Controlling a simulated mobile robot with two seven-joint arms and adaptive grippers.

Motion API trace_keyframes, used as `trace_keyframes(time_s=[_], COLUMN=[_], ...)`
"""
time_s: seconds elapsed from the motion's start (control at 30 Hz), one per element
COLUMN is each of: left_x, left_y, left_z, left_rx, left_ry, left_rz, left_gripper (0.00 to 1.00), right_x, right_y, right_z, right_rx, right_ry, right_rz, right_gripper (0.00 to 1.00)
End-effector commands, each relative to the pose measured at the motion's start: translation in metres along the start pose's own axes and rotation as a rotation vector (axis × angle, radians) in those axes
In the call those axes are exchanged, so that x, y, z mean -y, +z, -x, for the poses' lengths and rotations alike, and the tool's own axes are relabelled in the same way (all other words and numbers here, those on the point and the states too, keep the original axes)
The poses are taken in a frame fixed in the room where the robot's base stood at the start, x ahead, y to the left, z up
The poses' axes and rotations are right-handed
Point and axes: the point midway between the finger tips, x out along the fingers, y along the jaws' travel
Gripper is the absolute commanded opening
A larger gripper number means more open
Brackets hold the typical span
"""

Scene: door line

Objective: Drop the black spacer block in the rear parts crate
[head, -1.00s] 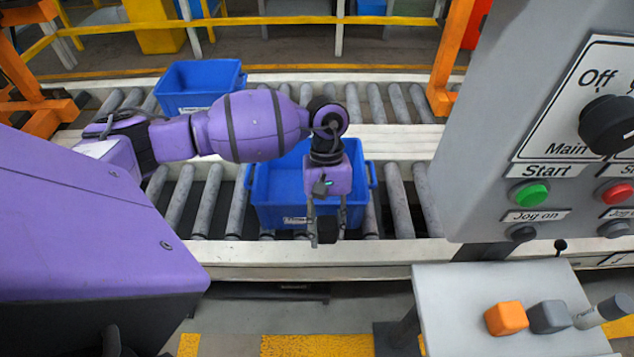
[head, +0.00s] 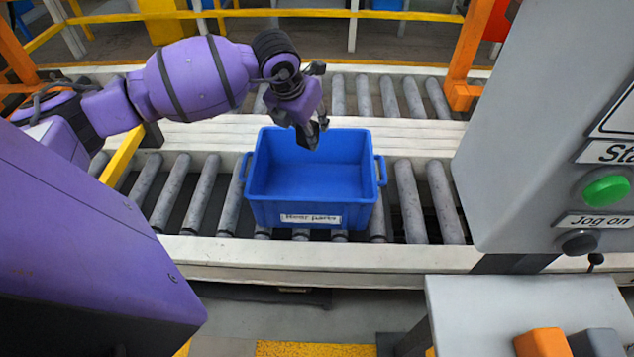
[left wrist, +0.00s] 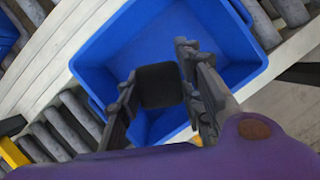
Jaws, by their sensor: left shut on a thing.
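The blue crate (head: 312,217) with a label that appears to read "Rear parts" stands on the near roller line. Its inside looks empty in the head view. My left gripper (head: 310,136) is over the crate's far side. In the left wrist view the gripper (left wrist: 160,78) is shut on the black spacer block (left wrist: 160,88), with a finger on each side of it and the blue crate (left wrist: 225,35) beyond. In the head view I cannot tell the block apart from the dark fingers. My right gripper is not in view.
A grey control panel (head: 540,130) with a green button (head: 606,190) stands at the right. Below it a light stand (head: 500,310) carries an orange block (head: 542,343) and a grey block (head: 596,343). An orange post (head: 470,50) rises behind the line.

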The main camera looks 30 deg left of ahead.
Motion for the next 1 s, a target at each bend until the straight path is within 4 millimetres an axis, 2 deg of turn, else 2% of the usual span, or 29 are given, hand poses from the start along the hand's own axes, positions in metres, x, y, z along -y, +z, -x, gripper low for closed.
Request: trace_keyframes(time_s=[0.2,0.37,0.7,1.0], left_x=[-0.010,-0.010,-0.010,-0.010], left_y=[0.010,0.005,-0.011,-0.012], left_z=[0.001,-0.009,-0.046,-0.052], left_rx=[-0.001,-0.004,-0.006,-0.002], left_ry=[0.050,0.051,0.050,0.049], left_rz=[0.123,0.125,0.123,0.123], left_gripper=[0.07,0.07,0.07,0.07], right_x=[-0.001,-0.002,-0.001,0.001], right_y=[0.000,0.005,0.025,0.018], right_z=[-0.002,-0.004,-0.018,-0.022], right_rx=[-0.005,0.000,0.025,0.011], right_ry=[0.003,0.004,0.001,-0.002], right_rz=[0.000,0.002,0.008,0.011], right_gripper=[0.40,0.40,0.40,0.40])
